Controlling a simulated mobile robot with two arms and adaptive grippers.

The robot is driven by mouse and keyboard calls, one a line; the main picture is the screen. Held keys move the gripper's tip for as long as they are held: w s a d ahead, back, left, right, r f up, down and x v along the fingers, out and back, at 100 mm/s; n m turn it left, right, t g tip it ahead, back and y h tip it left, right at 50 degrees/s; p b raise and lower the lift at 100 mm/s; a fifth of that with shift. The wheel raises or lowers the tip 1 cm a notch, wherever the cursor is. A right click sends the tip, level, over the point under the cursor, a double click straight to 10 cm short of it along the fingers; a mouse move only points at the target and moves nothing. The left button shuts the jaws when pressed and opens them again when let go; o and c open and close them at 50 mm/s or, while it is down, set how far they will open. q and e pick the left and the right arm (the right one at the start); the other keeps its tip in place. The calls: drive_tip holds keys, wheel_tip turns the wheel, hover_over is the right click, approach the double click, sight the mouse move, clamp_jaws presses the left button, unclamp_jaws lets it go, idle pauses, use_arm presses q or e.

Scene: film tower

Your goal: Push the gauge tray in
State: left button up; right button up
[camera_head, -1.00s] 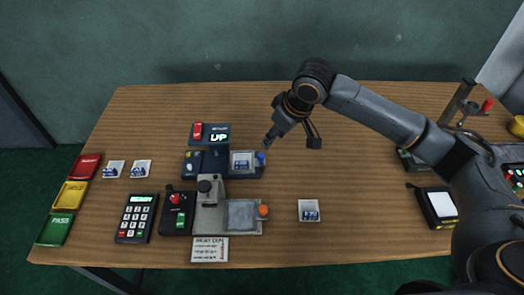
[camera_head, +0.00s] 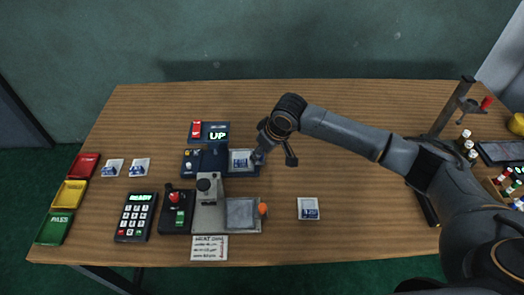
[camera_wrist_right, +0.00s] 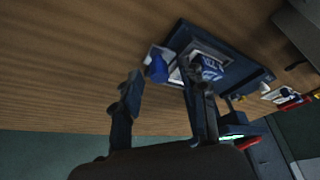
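The dark blue gauge (camera_head: 214,156) stands mid-table, with a tray (camera_head: 247,171) out at its right side. A white card with a blue print (camera_head: 241,160) lies in the tray. The tray's blue knob (camera_wrist_right: 157,68) shows in the right wrist view and is hidden by my gripper in the head view. My right gripper (camera_head: 270,158) is at the tray's right end. In the right wrist view its two fingers (camera_wrist_right: 162,104) are spread, with the knob just beyond the gap between them. Whether a finger touches the tray I cannot tell. My left gripper is out of view.
A grey press (camera_head: 207,204) with its own tray and orange knob (camera_head: 263,209) stands in front. A loose card (camera_head: 308,209) lies to its right. A panel reading UP (camera_head: 216,135) is behind the gauge. A keypad (camera_head: 136,217) and coloured bins (camera_head: 70,193) are left.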

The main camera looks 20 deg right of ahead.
sight(231, 158)
clamp_jaws()
drive_tip(key=shift+a+r, duration=0.1)
drive_tip(key=shift+a, duration=0.1)
drive_tip(key=a+p, duration=0.1)
drive_tip(key=a, duration=0.1)
drive_tip(key=w+a, duration=0.1)
drive_tip(key=a, duration=0.1)
drive_tip(key=w+a+p, duration=0.1)
drive_tip(key=a, duration=0.2)
drive_tip(key=shift+p, duration=0.35)
drive_tip(key=shift+w, duration=0.1)
drive_tip(key=shift+o, duration=0.6)
unclamp_jaws()
drive_tip(key=shift+a, duration=0.2)
drive_tip(key=shift+d, duration=0.1)
drive_tip(key=v, duration=1.2)
